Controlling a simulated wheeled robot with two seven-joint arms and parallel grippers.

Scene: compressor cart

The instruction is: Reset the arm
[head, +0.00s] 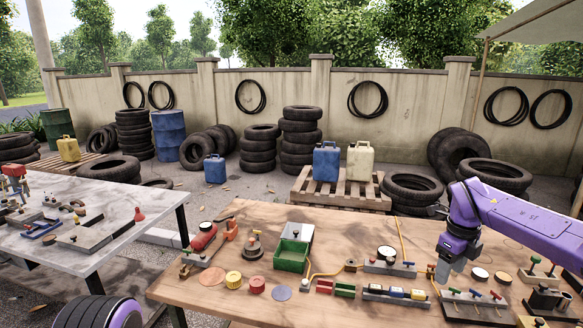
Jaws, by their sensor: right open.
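My right arm comes in from the right in purple. Its dark gripper (442,274) points down over the right part of the wooden table (220,297) and is open, with nothing seen between its fingers. It is just behind a dark board with several small coloured levers (475,308). I cannot tell whether the fingertips touch anything. My left gripper is not in view.
A green bin (291,256), a yellow disc (234,279), a red disc (257,284) and a red cylinder (204,236) are on the wooden table. A grey table (110,205) with tools stands left. Tyres and a pallet (338,192) are behind.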

